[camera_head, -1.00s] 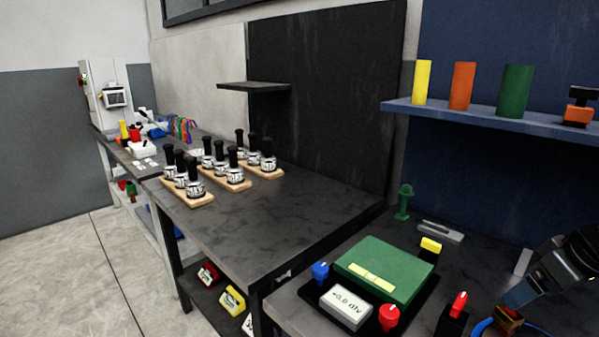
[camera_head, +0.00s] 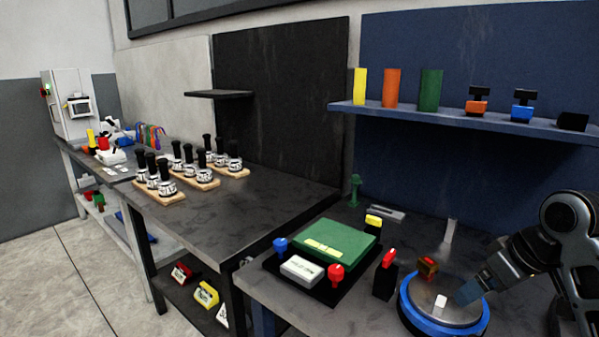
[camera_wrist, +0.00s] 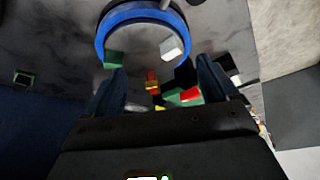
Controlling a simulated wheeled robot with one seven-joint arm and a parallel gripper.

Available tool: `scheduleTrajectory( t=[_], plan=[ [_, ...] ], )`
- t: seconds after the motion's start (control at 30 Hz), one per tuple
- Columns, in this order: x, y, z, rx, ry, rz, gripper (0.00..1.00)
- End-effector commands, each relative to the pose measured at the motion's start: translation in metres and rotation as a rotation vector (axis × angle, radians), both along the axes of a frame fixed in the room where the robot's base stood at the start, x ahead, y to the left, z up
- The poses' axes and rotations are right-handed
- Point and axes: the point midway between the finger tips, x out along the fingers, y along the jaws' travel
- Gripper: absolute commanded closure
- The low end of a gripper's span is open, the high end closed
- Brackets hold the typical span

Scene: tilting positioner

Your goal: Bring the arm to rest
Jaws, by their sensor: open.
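My gripper (camera_head: 469,291) is at the lower right in the head view, in front of or over a blue-rimmed round disc (camera_head: 408,312); the height of the gap cannot be told. In the wrist view my gripper (camera_wrist: 162,82) shows two dark fingers spread apart, with nothing held between them. The disc's blue rim (camera_wrist: 103,35) shows ahead of the fingers. A white block (camera_head: 440,301) is on the disc, and it also shows in the wrist view (camera_wrist: 172,47). A green block (camera_wrist: 113,59) is near the left fingertip.
A blue shelf (camera_head: 450,122) with coloured cylinders runs behind. The dark table (camera_head: 240,205) at left has bare surface beside several black-handled items.

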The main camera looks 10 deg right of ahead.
Motion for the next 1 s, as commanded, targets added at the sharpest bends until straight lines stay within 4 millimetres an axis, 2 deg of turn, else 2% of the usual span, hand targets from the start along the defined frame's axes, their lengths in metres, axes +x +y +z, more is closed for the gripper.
scheduleTrajectory(
  t=[0.37,0.47,0.63,0.87,1.0],
  plan=[
    [0.013,0.052,-0.028,0.081,-0.120,-0.024,0.13],
    [0.015,0.071,-0.039,0.111,-0.164,-0.040,0.13],
    [0.012,0.118,-0.064,0.181,-0.259,-0.084,0.13],
    [-0.017,0.182,-0.098,0.265,-0.394,-0.185,0.13],
    [-0.048,0.209,-0.116,0.287,-0.458,-0.248,0.13]
  ],
)
